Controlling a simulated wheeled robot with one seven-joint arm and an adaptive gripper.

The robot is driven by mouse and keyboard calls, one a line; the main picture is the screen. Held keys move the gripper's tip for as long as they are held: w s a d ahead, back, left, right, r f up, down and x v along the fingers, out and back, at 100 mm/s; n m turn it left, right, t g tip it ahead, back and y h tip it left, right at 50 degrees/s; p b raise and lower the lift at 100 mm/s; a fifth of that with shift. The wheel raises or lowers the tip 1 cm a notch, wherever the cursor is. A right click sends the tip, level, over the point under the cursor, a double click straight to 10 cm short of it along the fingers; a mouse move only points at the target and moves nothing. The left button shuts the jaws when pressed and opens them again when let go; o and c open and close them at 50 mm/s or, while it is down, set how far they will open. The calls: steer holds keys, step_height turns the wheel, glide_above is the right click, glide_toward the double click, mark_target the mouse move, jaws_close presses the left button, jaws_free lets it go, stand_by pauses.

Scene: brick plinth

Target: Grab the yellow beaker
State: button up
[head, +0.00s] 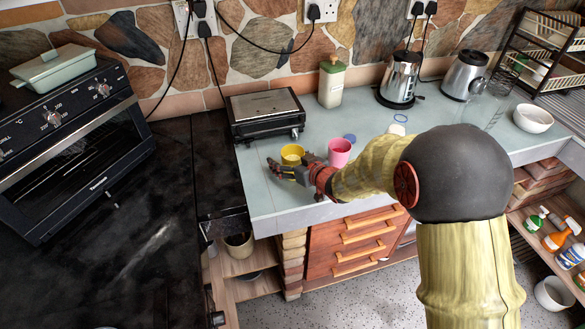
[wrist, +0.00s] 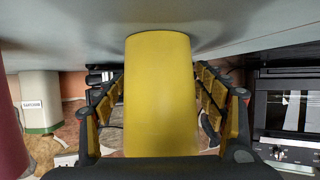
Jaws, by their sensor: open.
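The yellow beaker (head: 292,154) stands on the light counter, close to its left end, in the head view. In the wrist view the yellow beaker (wrist: 160,95) fills the middle, between the two fingers. My gripper (head: 284,172) is at the beaker's near side, low over the counter. In the wrist view my gripper (wrist: 160,120) is open, with one padded finger on each side of the beaker. The beaker's lower front is partly hidden by my gripper in the head view.
A pink cup (head: 339,152) stands just right of the yellow beaker. A black appliance (head: 265,112) is behind it. A green-lidded canister (head: 331,82), a kettle (head: 399,78) and a white bowl (head: 533,118) stand farther along the counter (head: 420,118). The counter's front edge is below my arm.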

steer(key=shift+w+a+f, duration=0.1)
steer(key=shift+w+a, duration=0.1)
steer(key=shift+w, duration=0.15)
steer(key=shift+c, duration=0.7)
steer(key=c, duration=1.4)
